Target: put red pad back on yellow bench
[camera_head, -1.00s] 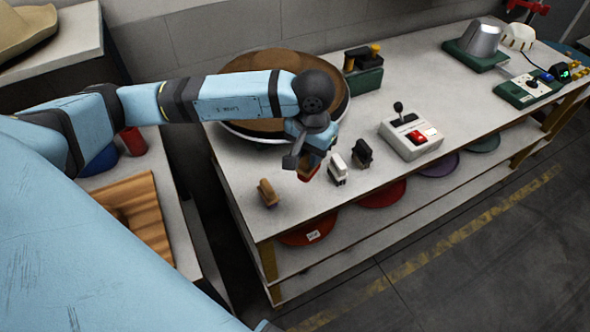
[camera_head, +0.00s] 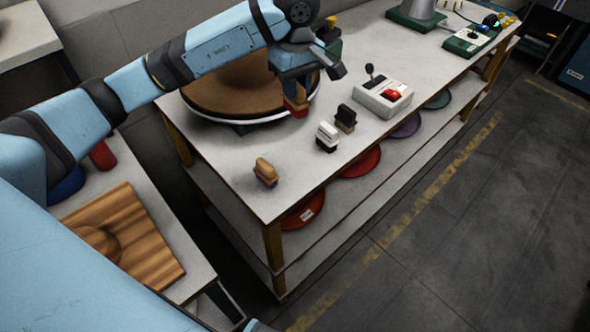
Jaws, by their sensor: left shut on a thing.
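The red pad (camera_head: 296,109) is a small block, red with a tan lower edge. My left gripper (camera_head: 295,97) points down and is shut on it, hiding its upper part. They show in front of the right part of a round brown-topped drum. I cannot tell whether the pad touches the bench or hangs above it. The yellow bench (camera_head: 235,170) has a pale top and yellow legs. A tan pad (camera_head: 265,168), a white pad (camera_head: 327,137) and a black pad (camera_head: 345,118) stand near its front edge. My right gripper is not in view.
The round drum (camera_head: 225,95) fills the bench's back left. A control box (camera_head: 384,98) with a lever and red button stands right of the pads. Bare bench top lies between the tan and white pads. A side table with a wooden block (camera_head: 150,235) stands at left.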

